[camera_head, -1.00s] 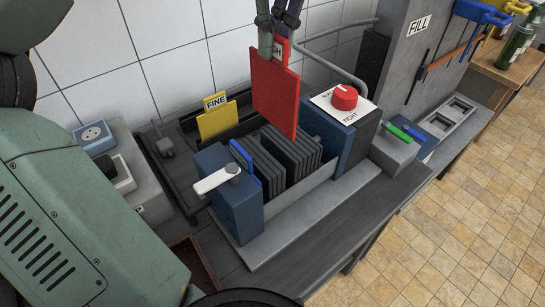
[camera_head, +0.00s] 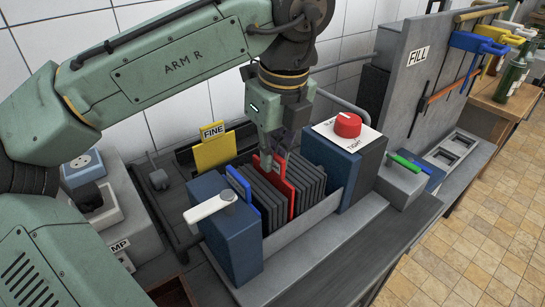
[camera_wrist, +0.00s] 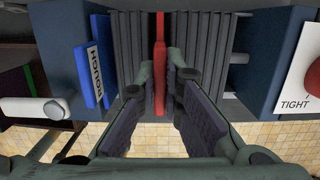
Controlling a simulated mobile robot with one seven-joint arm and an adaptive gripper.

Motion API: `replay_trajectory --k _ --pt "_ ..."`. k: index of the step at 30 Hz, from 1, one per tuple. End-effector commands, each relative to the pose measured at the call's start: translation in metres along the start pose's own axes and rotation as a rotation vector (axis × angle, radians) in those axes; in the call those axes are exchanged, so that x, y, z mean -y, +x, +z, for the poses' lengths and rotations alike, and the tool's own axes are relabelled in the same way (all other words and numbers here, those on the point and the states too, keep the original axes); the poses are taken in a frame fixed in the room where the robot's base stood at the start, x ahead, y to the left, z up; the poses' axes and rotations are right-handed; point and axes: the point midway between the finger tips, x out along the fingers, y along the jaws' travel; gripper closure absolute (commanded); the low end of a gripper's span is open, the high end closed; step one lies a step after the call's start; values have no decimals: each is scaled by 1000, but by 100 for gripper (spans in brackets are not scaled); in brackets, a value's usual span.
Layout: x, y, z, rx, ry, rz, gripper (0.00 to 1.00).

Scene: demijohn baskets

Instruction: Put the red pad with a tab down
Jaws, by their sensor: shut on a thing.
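The red pad (camera_head: 291,201) stands upright between dark grey plates in the rack, its lower part hidden among them. In the wrist view, the red pad (camera_wrist: 160,38) shows edge-on as a narrow red strip between the ribbed grey plates. My gripper (camera_head: 272,155) points down over the rack and is shut on the pad's upper tab, which its fingers mostly hide. In the wrist view, my gripper's fingers (camera_wrist: 166,75) lie on either side of the pad.
The blue pad (camera_head: 239,186) stands at the rack's left end, beside a blue block with a white lever (camera_head: 209,207). A yellow FINE pad (camera_head: 213,152) stands behind. A blue box with a red knob (camera_head: 348,125) bounds the rack on the right.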

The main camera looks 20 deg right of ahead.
Motion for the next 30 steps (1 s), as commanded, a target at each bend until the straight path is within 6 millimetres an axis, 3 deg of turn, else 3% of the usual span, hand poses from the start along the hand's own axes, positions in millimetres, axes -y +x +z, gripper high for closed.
replay_trajectory --k 13,14,22,30 --pt "0 12 -2 -2 2 -1 100" --pt "0 12 -2 -2 1 -1 90" --pt "0 11 -2 -1 1 -1 72" --pt "0 11 -2 -1 1 -1 72"
